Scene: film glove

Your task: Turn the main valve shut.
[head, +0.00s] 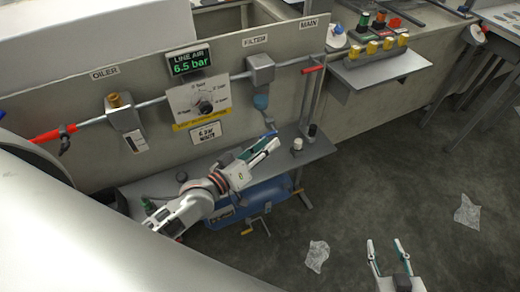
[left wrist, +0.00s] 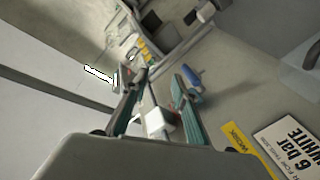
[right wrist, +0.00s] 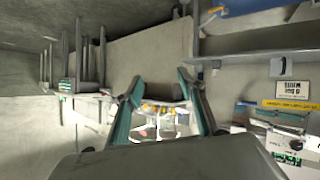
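The MAIN label (head: 309,24) is at the right end of the wall panel. Below it a short red lever (head: 313,70), apparently the main valve's handle, lies roughly along the air pipe (head: 236,76). The valve's body is too small to make out. My left gripper (head: 271,145) is below and left of the lever, in front of the panel and clear of it. In the left wrist view its fingers (left wrist: 155,95) are apart with nothing held. My right gripper (head: 388,248) is low over the floor at the right, open and empty, far from the lever.
The filter (head: 261,68) with its blue bowl (head: 261,102) sits left of the lever. The display (head: 190,62) reads 6.5 bar. A shelf (head: 318,150) and blue tank (head: 255,200) are below. Crumpled clear film (head: 317,256) lies on open floor.

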